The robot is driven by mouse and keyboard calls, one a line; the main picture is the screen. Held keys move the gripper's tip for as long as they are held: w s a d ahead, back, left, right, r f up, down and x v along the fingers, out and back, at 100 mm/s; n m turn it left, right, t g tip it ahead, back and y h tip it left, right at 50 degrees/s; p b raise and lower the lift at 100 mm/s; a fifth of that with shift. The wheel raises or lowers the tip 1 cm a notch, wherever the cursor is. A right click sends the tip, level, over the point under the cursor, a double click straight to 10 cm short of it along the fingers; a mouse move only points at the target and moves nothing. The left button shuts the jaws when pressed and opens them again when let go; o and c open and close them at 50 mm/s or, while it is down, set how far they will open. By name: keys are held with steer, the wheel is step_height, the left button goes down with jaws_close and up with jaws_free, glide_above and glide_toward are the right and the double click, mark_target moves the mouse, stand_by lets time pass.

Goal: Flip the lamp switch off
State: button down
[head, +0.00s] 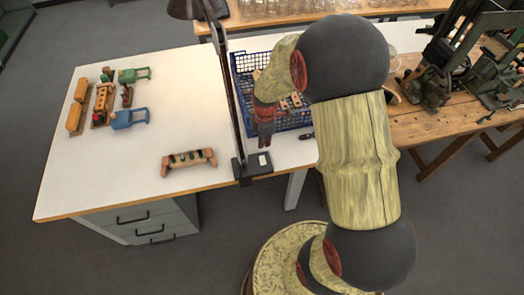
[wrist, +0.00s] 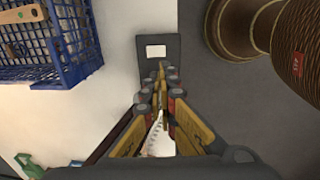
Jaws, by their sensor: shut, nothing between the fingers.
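The lamp has a dark clamp base (head: 247,171) at the front edge of the white table, a dark upright arm (head: 230,95) and a brown shade (head: 190,9) at the top. A small white rectangular switch (head: 262,160) sits on the base. In the wrist view, the switch (wrist: 156,51) lies on the dark base (wrist: 171,42), just beyond my fingertips. My gripper (head: 264,147) points down above the base, close to the switch. In the wrist view, my gripper (wrist: 162,70) is shut and empty; its fingertips cover part of the base. I cannot tell whether it touches.
A blue crate (head: 241,88) stands behind my gripper and also shows in the wrist view (wrist: 78,45). A wooden rack (head: 188,160) lies left of the base. Several toys stand at the far left. A wooden bench (head: 425,127) with machinery stands right. The white tabletop (head: 165,110) is largely clear.

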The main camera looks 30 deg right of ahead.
mark_target(262, 159)
steer(key=shift+w+d, duration=0.1)
steer(key=shift+w, duration=0.35)
steer(key=f, duration=0.4)
steer(key=w+f+b, duration=0.1)
steer(key=f, duration=0.4)
steer(key=f+b, duration=0.1)
steer(key=f, duration=0.4)
steer(key=shift+w+d, duration=0.25)
steer(key=shift+w, duration=0.1)
